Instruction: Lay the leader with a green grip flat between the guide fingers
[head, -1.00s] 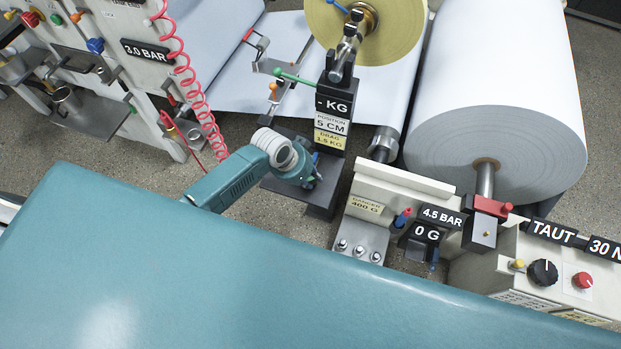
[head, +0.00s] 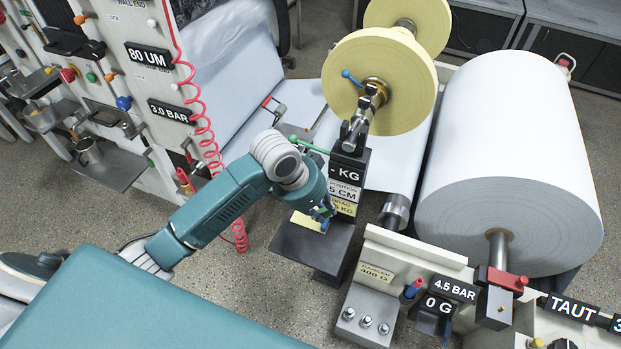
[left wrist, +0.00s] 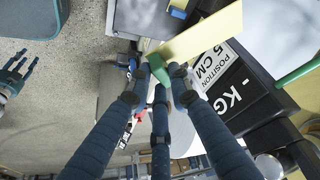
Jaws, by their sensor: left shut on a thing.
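My left gripper (head: 322,212) is just in front of the black post with the -KG label (head: 348,172). In the left wrist view its dark fingers (left wrist: 158,82) are shut on a small green grip (left wrist: 158,68). A pale yellow strip, the leader (left wrist: 205,35), runs from the grip up and right, in front of the post's labels. In the head view a pale yellow piece of the leader (head: 308,222) shows below the gripper. I cannot make out the guide fingers. My right gripper (left wrist: 18,72) shows at the left wrist view's left edge, its fingers spread.
A dark plate (head: 300,246) lies below the left gripper. A yellow roll (head: 378,85) stands behind the post, and a large white roll (head: 510,150) to the right. A green lever (head: 308,144) sticks out left of the post. A red coiled hose (head: 208,150) hangs at left.

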